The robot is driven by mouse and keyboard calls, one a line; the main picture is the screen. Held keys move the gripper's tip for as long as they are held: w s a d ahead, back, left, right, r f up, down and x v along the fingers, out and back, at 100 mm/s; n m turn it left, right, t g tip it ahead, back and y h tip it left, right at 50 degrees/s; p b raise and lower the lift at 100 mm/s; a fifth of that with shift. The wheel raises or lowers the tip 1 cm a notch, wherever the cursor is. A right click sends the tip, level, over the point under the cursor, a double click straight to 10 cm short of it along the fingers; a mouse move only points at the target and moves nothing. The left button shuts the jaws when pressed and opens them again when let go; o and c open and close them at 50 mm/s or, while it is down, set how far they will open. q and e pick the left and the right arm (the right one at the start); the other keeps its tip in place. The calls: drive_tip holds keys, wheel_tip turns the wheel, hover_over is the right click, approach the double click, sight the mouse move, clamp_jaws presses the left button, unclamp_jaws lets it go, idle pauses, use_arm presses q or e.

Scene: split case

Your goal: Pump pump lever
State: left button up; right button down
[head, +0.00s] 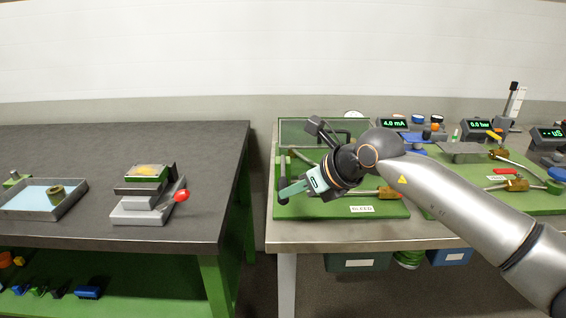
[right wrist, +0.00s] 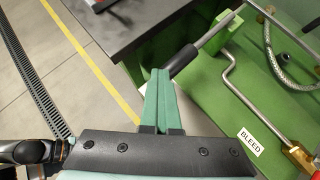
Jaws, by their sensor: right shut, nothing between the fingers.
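The pump lever is a metal rod with a black grip (head: 283,188), at the left edge of the green board marked BLEED (head: 390,211). In the right wrist view the black grip (right wrist: 185,61) lies just beyond my fingertips, its rod running up to a green block. My right gripper (head: 284,196) is shut and empty, its green fingers pointing left beside the grip. In the right wrist view the fingers (right wrist: 160,72) are pressed together close to the grip; I cannot tell whether they touch it. My left gripper is not in view.
A bent metal pipe (right wrist: 242,92) and a hose (right wrist: 284,66) run over the board, with brass fittings nearby. Small displays (head: 393,123) stand behind. A gap separates this bench from the dark table (head: 90,145) on the left.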

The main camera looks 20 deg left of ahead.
drive_tip(key=shift+f, duration=0.35)
drive_tip(key=shift+r, duration=0.1)
wheel_tip(320, 180, up, 8)
drive_tip(key=p, duration=0.5)
drive_tip(key=shift+w+a, duration=0.15)
drive_tip(key=shift+a, duration=0.05)
drive_tip(key=shift+f, duration=0.2)
idle(0.4)
